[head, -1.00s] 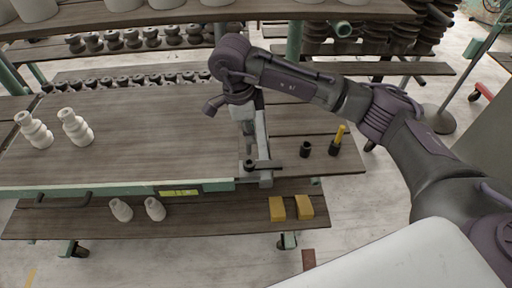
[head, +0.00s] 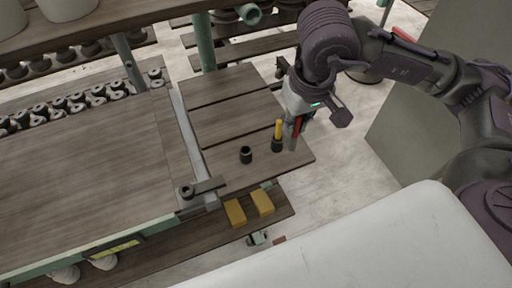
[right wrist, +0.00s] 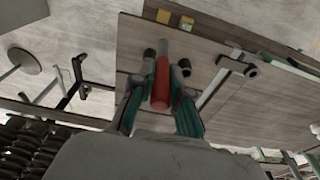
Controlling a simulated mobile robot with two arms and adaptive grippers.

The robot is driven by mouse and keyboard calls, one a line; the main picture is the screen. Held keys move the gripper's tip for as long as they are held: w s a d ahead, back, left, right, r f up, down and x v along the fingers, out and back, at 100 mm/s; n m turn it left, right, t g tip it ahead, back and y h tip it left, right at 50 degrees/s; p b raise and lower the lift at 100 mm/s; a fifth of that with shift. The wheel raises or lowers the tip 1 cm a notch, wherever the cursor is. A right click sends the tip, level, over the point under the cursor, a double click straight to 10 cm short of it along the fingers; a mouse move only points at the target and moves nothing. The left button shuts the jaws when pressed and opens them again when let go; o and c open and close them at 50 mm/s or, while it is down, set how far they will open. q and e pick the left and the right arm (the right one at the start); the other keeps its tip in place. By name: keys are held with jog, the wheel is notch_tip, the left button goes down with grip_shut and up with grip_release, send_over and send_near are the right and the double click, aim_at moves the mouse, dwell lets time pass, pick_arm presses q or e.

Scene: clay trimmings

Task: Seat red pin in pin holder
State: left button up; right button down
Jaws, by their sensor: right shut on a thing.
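My right gripper (head: 295,138) is shut on the red pin (head: 297,128), above the slatted side shelf and close to the yellow pin. In the right wrist view the red pin (right wrist: 161,88) lies between the two fingers, its grey tip pointing toward the shelf. A black pin holder (head: 246,155) stands upright and empty on the shelf, left of the gripper. A second black holder (head: 277,146) has a yellow pin (head: 279,127) standing in it. Both dark holders show beyond the fingertips in the right wrist view. My left gripper is out of view.
The slatted shelf (head: 225,110) has free room behind the holders. A metal rail (head: 190,135) with a bracket borders it on the left, beside the large table (head: 75,165). Two yellow blocks (head: 235,212) lie on the lower shelf.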

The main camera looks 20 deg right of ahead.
jog(key=shift+w+a+f+p, duration=1)
jog(key=shift+w+a+f, duration=0.35)
jog(key=shift+f, duration=0.45)
jog(key=shift+w+a+f+p, duration=0.95)
jog(key=shift+w+a+f, duration=0.4)
jog(key=shift+f, duration=0.5)
jog(key=shift+w+a+f+p, duration=1)
jog(key=shift+w+a+f, duration=0.3)
jog(key=shift+f, duration=0.5)
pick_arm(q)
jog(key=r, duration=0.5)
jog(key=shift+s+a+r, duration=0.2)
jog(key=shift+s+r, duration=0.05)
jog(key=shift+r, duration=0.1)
pick_arm(e)
jog(key=shift+a, duration=0.1)
jog(key=shift+f+b, duration=0.2)
jog(key=shift+b, duration=0.1)
jog(key=c, duration=1.1)
grip_release()
jog(key=shift+c, duration=0.2)
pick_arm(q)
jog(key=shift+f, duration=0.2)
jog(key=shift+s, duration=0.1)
pick_arm(e)
jog(key=shift+r, duration=0.1)
